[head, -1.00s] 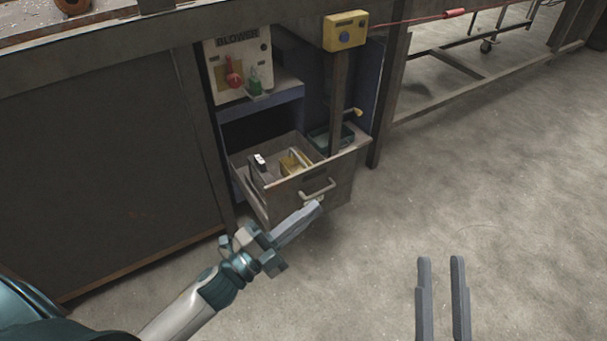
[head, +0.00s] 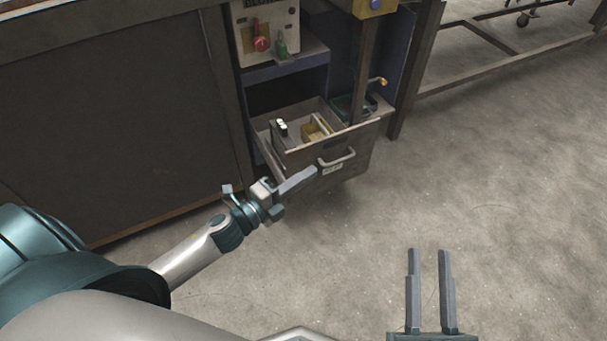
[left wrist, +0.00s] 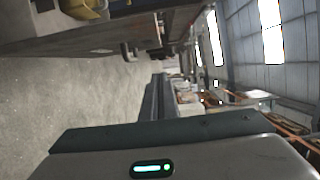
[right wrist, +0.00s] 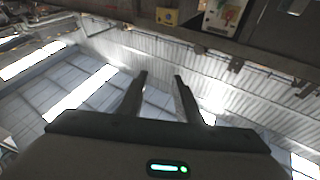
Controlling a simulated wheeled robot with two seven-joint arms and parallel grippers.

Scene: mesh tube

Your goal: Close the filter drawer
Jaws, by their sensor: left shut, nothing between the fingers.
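The filter drawer (head: 312,182) is pulled out from under the bench, its open top showing a yellow item and a dark item with a white top inside. Its front has a grey bar handle (head: 337,158) and a small label. My left gripper (head: 314,172) is shut and empty, its fingertips in front of the left part of the drawer front; I cannot tell whether they touch it. My right gripper (head: 428,252) is open and empty over the floor, also seen in the right wrist view (right wrist: 160,77).
A blower panel (head: 266,30) with red and green switches stands above the drawer. A post with a yellow box (head: 366,8) rises right of it, beside a dark tray (head: 350,104). A dark cabinet panel (head: 110,120) fills the left.

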